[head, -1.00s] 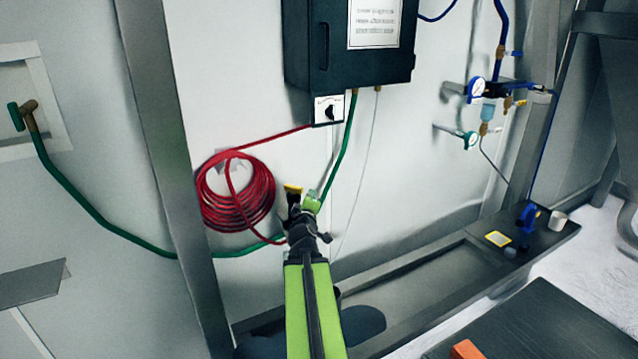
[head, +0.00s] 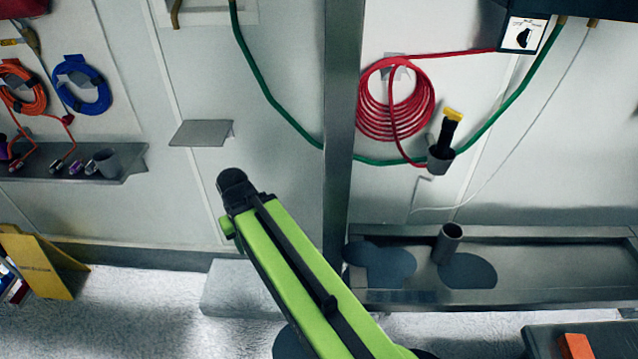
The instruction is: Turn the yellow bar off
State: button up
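A black tool with a yellow end (head: 451,125) stands upright, slightly tilted, in a small dark holder (head: 440,160) on the wall, just right of the red coiled hose. This yellow end is the likeliest yellow bar in view; I cannot tell any on or off position from it. My green arm reaches up from the bottom middle and ends in a black joint left of the metal post, well apart from the tool. No gripper fingers show.
A red coiled hose (head: 396,98) and green hose (head: 270,95) hang on the wall. A metal post (head: 344,130) stands between my arm's end and the tool. A wall box has a black knob (head: 523,38). A yellow sign (head: 42,262) stands at left.

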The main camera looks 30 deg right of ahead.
aim_at(452, 114)
jog(key=z, duration=2)
jog(key=i, duration=0.5)
jog(key=u, duration=4.15)
jog(key=i, duration=0.1)
jog(key=z, duration=2.6)
